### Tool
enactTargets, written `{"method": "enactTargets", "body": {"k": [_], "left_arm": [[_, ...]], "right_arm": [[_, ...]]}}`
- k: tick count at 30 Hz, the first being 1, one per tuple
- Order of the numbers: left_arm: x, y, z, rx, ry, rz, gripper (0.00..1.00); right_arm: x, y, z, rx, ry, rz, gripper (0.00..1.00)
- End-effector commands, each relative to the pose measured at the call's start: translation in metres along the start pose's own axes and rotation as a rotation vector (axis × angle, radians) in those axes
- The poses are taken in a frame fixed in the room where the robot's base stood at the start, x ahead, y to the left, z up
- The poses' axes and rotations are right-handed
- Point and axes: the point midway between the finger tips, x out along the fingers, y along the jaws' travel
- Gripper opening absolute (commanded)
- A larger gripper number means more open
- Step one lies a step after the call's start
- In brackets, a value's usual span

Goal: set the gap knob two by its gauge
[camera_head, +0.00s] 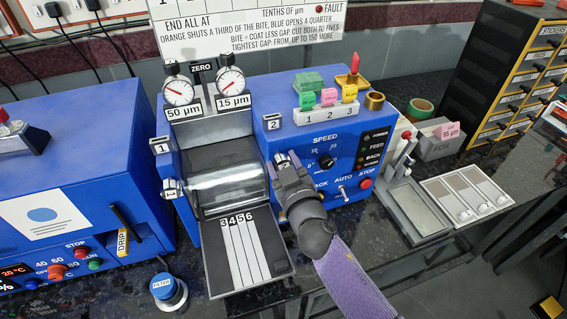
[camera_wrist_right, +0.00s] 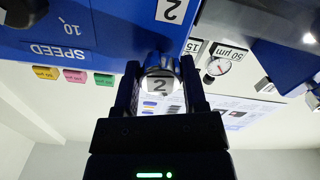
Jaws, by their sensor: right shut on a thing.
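Gap knob two (camera_wrist_right: 159,83) is a silver knob with a "2" label. In the right wrist view it sits between the two fingers of my right gripper (camera_wrist_right: 160,66), which is shut on it. In the head view my right gripper (camera_head: 287,171) reaches the machine's right side and partly covers the knob. The right dial gauge (camera_head: 231,80), above a 15 µm label, and the left dial gauge (camera_head: 178,91), above a 50 µm label, stand over the roller. Their needles are too small to read exactly. My left gripper is not seen.
Knob one (camera_head: 172,188) is on the machine's left side. A roller (camera_head: 226,188) and a sloped tray (camera_head: 262,268) with strips numbered 3 to 6 lie left of my right arm. A speed panel (camera_head: 345,165) with a knob and switches is close at the right.

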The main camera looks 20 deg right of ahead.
Motion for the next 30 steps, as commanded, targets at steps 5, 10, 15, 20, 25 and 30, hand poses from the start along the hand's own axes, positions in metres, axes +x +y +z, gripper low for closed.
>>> {"method": "enactTargets", "body": {"k": [5, 10, 15, 20, 25, 30], "left_arm": [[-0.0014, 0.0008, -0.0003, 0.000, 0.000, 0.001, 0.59], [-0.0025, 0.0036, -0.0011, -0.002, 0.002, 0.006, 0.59], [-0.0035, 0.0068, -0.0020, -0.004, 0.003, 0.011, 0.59], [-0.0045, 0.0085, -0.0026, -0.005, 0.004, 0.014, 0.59], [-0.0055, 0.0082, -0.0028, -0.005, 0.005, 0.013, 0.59], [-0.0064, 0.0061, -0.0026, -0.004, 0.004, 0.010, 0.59]], "right_arm": [[-0.0001, 0.0001, -0.0002, -0.163, -0.001, 0.000, 0.00], [-0.0001, 0.0002, -0.0003, -0.326, -0.001, 0.000, 0.00], [-0.0001, 0.0002, -0.0004, -0.487, 0.000, 0.000, 0.00], [0.0000, 0.0003, -0.0005, -0.640, 0.000, 0.000, 0.00], [0.0000, 0.0004, -0.0003, -0.799, -0.001, 0.000, 0.00], [-0.0001, 0.0003, -0.0001, -0.945, -0.001, -0.001, 0.00]]}}
